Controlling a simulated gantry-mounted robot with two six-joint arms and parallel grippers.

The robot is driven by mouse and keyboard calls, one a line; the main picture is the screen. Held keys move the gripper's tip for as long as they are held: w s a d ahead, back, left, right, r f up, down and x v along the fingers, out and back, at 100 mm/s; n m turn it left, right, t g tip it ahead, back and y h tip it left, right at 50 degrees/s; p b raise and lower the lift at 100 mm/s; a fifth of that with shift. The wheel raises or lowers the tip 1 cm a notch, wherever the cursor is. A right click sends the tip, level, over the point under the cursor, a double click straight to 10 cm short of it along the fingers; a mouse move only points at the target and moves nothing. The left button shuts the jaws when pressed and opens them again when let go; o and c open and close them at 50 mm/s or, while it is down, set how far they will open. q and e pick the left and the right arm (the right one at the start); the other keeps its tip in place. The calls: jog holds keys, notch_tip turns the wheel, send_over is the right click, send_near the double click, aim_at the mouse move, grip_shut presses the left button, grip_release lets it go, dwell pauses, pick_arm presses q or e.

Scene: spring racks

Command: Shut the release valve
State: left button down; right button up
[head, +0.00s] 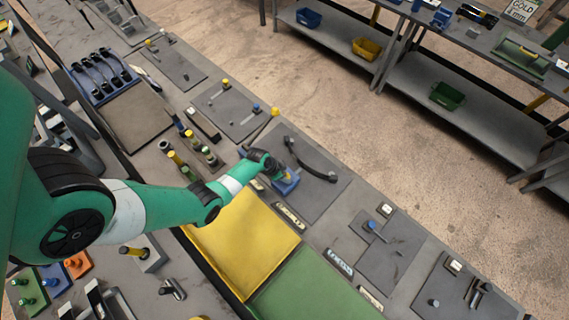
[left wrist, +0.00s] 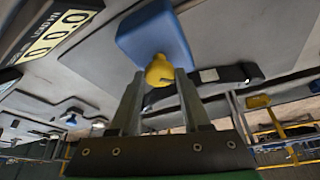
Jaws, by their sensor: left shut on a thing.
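The release valve appears to be the blue block with a yellow knob. The blue block (head: 288,187) sits on a dark grey plate on the bench, partly hidden under my left gripper (head: 279,176) in the head view. In the left wrist view the blue body (left wrist: 155,38) is large and close, and the yellow knob (left wrist: 159,70) sticks out from it. My left gripper (left wrist: 158,82) has its two fingers closed on either side of the yellow knob. I cannot tell how far the knob is turned. My right gripper is in neither view.
A black curved handle (head: 310,158) lies just right of the blue block. A yellow panel (head: 243,243) and a green panel (head: 310,290) lie below it. Other plates with small knobs line the bench. Shelves with a yellow bin (head: 367,48) stand beyond an open floor.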

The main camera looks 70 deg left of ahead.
pick_arm(q)
jog(key=m, duration=0.2)
jog(key=m+h, duration=0.1)
jog(key=m, duration=0.1)
jog(key=shift+a+m+h+p, duration=0.2)
jog(key=shift+m+h+p, duration=0.1)
jog(key=shift+p, duration=0.1)
jog(key=shift+f+m+g+h, duration=0.15)
jog(key=shift+m+g+h, duration=0.25)
jog(key=shift+m, duration=0.8)
jog(key=shift+a+m+h+b, duration=0.1)
jog(key=shift+m+h+b, duration=0.3)
jog(key=shift+m, duration=0.5)
jog(key=shift+c, duration=1.8)
grip_release()
jog(key=shift+g, duration=0.3)
